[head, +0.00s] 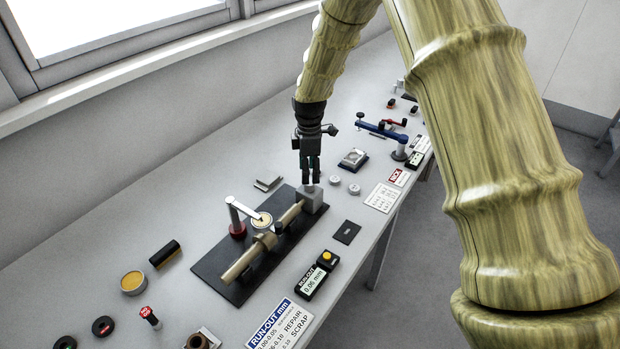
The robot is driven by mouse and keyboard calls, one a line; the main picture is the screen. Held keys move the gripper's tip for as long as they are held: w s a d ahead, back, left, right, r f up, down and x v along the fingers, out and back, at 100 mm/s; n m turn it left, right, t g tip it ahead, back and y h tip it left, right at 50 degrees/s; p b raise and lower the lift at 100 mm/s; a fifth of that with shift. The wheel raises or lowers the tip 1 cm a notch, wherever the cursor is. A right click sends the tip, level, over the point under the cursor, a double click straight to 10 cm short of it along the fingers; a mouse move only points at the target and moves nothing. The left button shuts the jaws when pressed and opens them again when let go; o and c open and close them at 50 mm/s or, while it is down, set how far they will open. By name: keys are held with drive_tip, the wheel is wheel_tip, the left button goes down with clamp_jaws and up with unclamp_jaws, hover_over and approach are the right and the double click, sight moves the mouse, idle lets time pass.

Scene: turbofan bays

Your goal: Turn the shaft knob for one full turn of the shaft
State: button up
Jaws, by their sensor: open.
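The tan shaft (241,264) lies across a black base plate (211,270), with its far end at a grey block (312,201). A dial gauge (261,220) on a red-based stand (237,229) reaches over the middle of the shaft. My gripper (311,181) points straight down over the grey block. Its fingers are a little apart, with the tips at or just above the block's top. I cannot make out the shaft knob clearly; the fingers cover that spot. Whether they touch anything is unclear.
A run-out display (316,277) reading 0.06 mm stands right of the plate, near a RUN-OUT sign (280,326). Two pale round pieces (335,180) and a blue tool (381,130) lie beyond the block.

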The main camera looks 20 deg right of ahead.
drive_tip(key=shift+f+p, duration=0.75)
drive_tip(key=shift+f, duration=1.65)
drive_tip(key=c, duration=1)
